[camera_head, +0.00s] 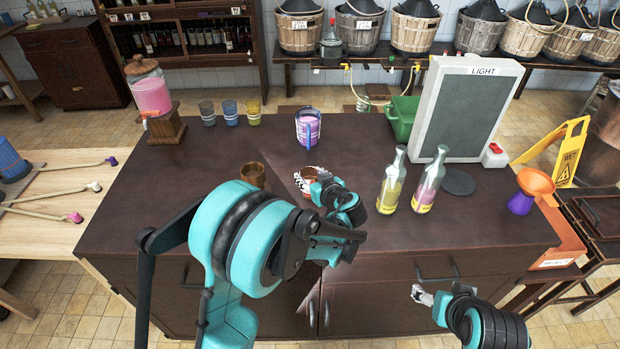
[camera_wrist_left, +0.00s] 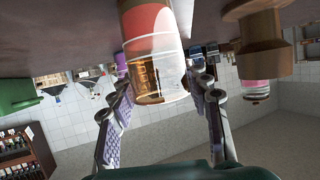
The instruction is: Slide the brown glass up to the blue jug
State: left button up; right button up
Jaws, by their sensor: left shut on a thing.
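The brown glass (camera_head: 311,173) stands on the dark counter in the head view, partly hidden by my left gripper (camera_head: 312,184). In the left wrist view the glass (camera_wrist_left: 155,72) is between the fingers of my left gripper (camera_wrist_left: 160,88), which is shut on it. This view is upside down, with the counter at the top. The blue jug (camera_head: 308,128), with pink contents and a blue handle, stands farther back, apart from the glass. My right gripper (camera_head: 422,295) is in front of the counter, low at the right; its jaw state is unclear.
A brown cup (camera_head: 253,175) stands left of the held glass. Two bottles (camera_head: 391,182) (camera_head: 429,182) stand to the right, before a grey light panel (camera_head: 460,110). Several tumblers (camera_head: 230,112) and a pink dispenser (camera_head: 152,95) are at the back left. Counter around the jug is clear.

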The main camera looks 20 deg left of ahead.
pick_arm(q)
jog(key=shift+w+a, duration=0.2)
jog(key=shift+w, duration=0.45)
jog(key=shift+w+a, duration=0.2)
jog(key=shift+w, duration=0.4)
jog(key=shift+w, duration=0.15)
jog(key=shift+w+a, duration=0.3)
jog(key=shift+w, duration=0.6)
jog(key=shift+w+a, duration=0.25)
jog(key=shift+w, duration=0.65)
jog(key=shift+w, duration=0.1)
jog(key=shift+w+a+b, duration=0.2)
jog(key=shift+w+a, duration=0.1)
jog(key=shift+w, duration=0.6)
jog(key=shift+w+a+b, duration=0.15)
jog(key=shift+w+a, duration=0.1)
jog(key=shift+w, duration=0.65)
jog(key=shift+w+a, duration=0.1)
jog(key=shift+w, duration=0.25)
jog(key=shift+w+a, duration=0.25)
jog(key=shift+w, duration=0.55)
jog(key=shift+w+a, duration=0.2)
jog(key=shift+w, duration=0.55)
jog(key=shift+w, duration=0.25)
